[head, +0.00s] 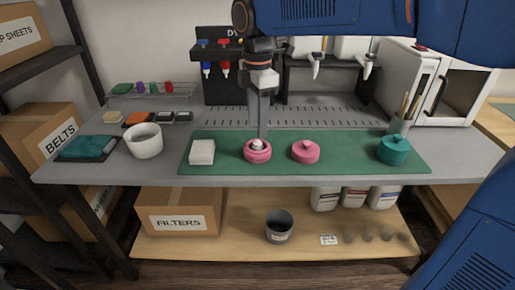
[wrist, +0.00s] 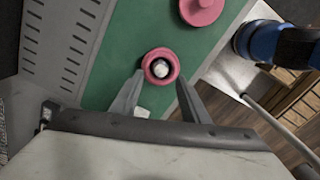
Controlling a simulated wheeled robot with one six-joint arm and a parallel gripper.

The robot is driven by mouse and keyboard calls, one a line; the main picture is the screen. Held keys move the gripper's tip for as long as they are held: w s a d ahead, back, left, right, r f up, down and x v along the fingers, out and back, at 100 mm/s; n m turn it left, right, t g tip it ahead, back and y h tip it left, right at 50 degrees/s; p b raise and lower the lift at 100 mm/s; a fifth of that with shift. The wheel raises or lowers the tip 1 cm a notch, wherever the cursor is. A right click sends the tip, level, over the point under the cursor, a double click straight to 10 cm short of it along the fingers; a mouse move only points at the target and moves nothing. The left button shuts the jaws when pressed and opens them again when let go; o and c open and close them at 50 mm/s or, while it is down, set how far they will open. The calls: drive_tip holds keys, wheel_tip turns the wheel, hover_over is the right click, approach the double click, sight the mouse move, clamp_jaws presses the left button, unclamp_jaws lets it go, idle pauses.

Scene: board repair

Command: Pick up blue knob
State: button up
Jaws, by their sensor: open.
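No clear blue knob shows; the closest blue items are small blue parts (head: 206,69) hanging on the dark rack at the back. My gripper (head: 262,137) points down over a round pink piece (head: 258,154) on the green mat (head: 350,164). In the wrist view my gripper (wrist: 158,76) is open, its two fingers on either side of the near part of that pink piece (wrist: 160,53). A whitish, dark-edged core (wrist: 160,69) sits in its middle. Whether the fingers touch it, I cannot tell. A pink lidded piece (head: 305,153) stands to its right.
A teal lidded pot (head: 393,151) and a cup with sticks (head: 400,123) stand at the mat's right. A white stack (head: 202,152) is left of the pink piece, then a white bowl (head: 144,142) and teal cloth (head: 88,147). The mat's front strip is clear.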

sight(258, 142)
drive_tip(key=shift+s+f, duration=0.1)
drive_tip(key=shift+f, duration=2.5)
clamp_jaws()
